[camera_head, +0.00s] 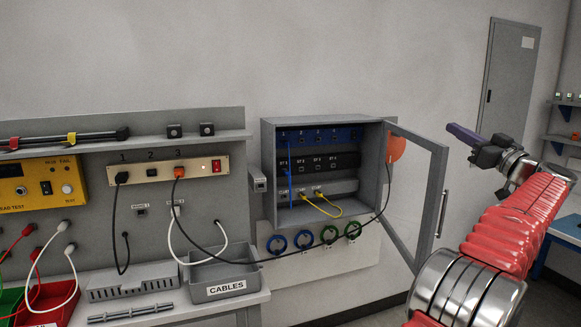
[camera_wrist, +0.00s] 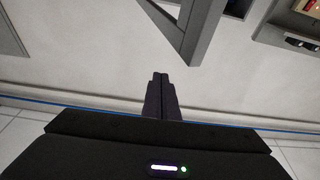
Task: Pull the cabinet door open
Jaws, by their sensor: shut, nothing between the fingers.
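The grey wall cabinet (camera_head: 268,185) is in the middle of the head view. Its framed door (camera_head: 441,190) stands wide open, swung out to the right, with a dark handle on its outer edge. In the wrist view a corner of a grey frame, seemingly the door (camera_wrist: 188,45), shows above the fingers. My gripper (camera_head: 450,127) is to the right of the door in the head view, with its fingers pointing left. It is shut and empty, and in the wrist view its fingers (camera_wrist: 160,78) lie together, apparently apart from the frame.
Inside the cabinet are switch rows and a yellow cable (camera_head: 325,208). A black cable (camera_head: 300,257) runs from the power strip (camera_head: 168,170) toward the cabinet. A grey bin marked CABLES (camera_head: 225,272) sits at the bench edge. A tall grey door (camera_head: 508,80) is behind my arm.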

